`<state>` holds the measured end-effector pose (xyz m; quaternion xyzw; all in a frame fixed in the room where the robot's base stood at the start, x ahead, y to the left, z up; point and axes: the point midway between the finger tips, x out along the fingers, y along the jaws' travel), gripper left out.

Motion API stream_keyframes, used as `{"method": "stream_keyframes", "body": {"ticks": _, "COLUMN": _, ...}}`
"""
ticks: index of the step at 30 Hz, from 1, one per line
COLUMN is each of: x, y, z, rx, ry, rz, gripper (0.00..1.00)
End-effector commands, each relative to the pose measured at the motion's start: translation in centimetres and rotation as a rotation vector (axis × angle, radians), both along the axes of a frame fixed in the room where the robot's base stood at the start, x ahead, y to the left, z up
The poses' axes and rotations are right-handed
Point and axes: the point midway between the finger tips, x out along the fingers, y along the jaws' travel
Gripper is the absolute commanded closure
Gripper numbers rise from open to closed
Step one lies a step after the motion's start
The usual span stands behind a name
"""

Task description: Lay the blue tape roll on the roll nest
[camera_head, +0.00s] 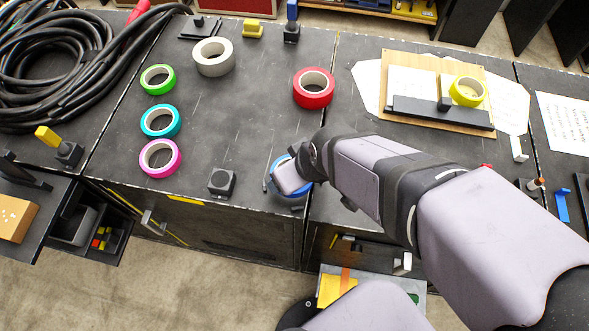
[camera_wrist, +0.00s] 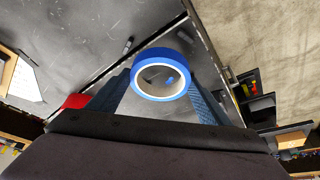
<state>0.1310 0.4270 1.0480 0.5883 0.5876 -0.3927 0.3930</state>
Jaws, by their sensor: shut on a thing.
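The blue tape roll (camera_wrist: 163,56) is between the two fingers of my gripper (camera_wrist: 163,85) in the wrist view, which are shut on it. Its white inner ring faces the wrist camera. In the head view the blue roll (camera_head: 292,207) shows only as a rim around my wrist, over the front edge area of the dark bench. My gripper's fingers are mostly hidden there.
Green (camera_head: 157,78), cyan (camera_head: 161,121) and magenta (camera_head: 160,158) rolls line the bench's left side. Grey (camera_head: 213,56) and red (camera_head: 314,88) rolls lie farther back. A yellow roll (camera_head: 467,91) sits on a wooden board (camera_head: 460,67). Black cable (camera_head: 60,60) is coiled at far left.

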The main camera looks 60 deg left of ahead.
Motion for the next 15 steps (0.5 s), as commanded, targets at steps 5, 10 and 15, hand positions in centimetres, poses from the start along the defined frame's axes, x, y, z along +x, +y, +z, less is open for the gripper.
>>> {"method": "stream_keyframes", "body": {"ticks": 5, "x": 0.0, "y": 0.0, "z": -0.2, "rx": 0.001, "ry": 0.000, "rz": 0.000, "gripper": 0.54}}
{"method": "stream_keyframes", "body": {"ticks": 10, "x": 0.0, "y": 0.0, "z": -0.9, "rx": 0.001, "ry": 0.000, "rz": 0.000, "gripper": 0.54}}
{"method": "stream_keyframes", "body": {"ticks": 15, "x": 0.0, "y": 0.0, "z": -1.6, "rx": 0.001, "ry": 0.000, "rz": 0.000, "gripper": 0.54}}
